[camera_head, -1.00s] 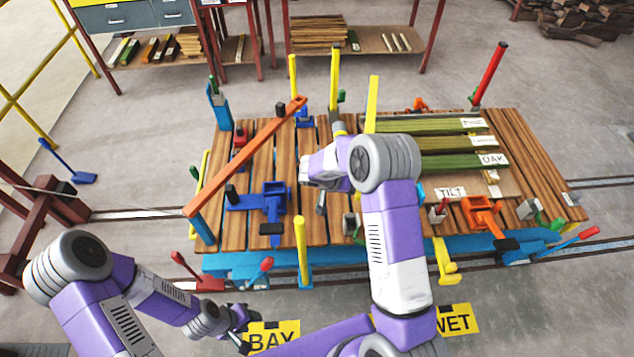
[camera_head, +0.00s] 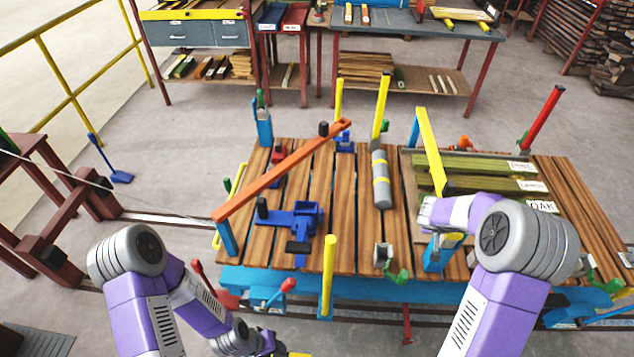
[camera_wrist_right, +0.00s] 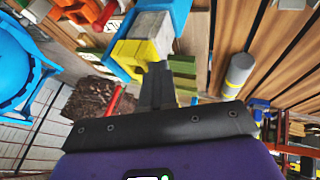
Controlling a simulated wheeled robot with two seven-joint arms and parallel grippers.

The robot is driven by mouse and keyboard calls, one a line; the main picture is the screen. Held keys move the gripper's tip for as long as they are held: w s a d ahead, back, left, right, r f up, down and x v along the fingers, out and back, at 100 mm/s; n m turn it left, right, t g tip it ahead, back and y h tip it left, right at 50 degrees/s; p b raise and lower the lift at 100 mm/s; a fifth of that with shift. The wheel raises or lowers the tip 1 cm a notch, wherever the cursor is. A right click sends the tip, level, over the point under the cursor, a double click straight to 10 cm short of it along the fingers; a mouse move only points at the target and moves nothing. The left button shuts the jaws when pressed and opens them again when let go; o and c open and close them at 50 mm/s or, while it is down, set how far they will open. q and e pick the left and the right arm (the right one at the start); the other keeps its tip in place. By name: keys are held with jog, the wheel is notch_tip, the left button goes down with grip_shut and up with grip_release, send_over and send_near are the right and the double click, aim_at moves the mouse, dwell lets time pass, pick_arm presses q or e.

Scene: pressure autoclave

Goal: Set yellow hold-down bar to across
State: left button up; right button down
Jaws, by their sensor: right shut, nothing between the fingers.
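The yellow hold-down bar (camera_head: 430,150) runs from near to far over the left part of the timber stack. Its far end is by a blue post (camera_head: 414,132); I cannot tell whether it is seated there. Its near end is partly hidden by my right wrist, above another blue post (camera_head: 434,258). My right gripper (camera_wrist_right: 155,72) is shut and empty, its fingertips close to a yellow and grey block (camera_wrist_right: 140,52) in the wrist view; contact is unclear. My left gripper (camera_head: 268,342) is low in front of the cart, its jaws too unclear to read.
An orange bar (camera_head: 285,168) slants over the left side of the slatted cart. A grey cylinder with yellow bands (camera_head: 380,178) lies left of the timber. A yellow post (camera_head: 327,275) and a red post (camera_head: 542,118) stand at the cart's edges. Several slats in the middle are bare.

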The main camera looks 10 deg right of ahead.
jog(key=d, duration=0.2)
jog(key=shift+s+d+r+h, duration=0.35)
jog(key=shift+d+r+h, duration=0.05)
jog(key=w+a+f+b, duration=0.1)
jog(key=a+b, duration=0.3)
jog(key=a, duration=0.2)
jog(key=w+p+v, duration=0.1)
jog(key=v, duration=0.9)
jog(key=shift+a+r+y, duration=0.25)
jog(key=shift+a+y, duration=0.05)
jog(key=shift+y, duration=0.1)
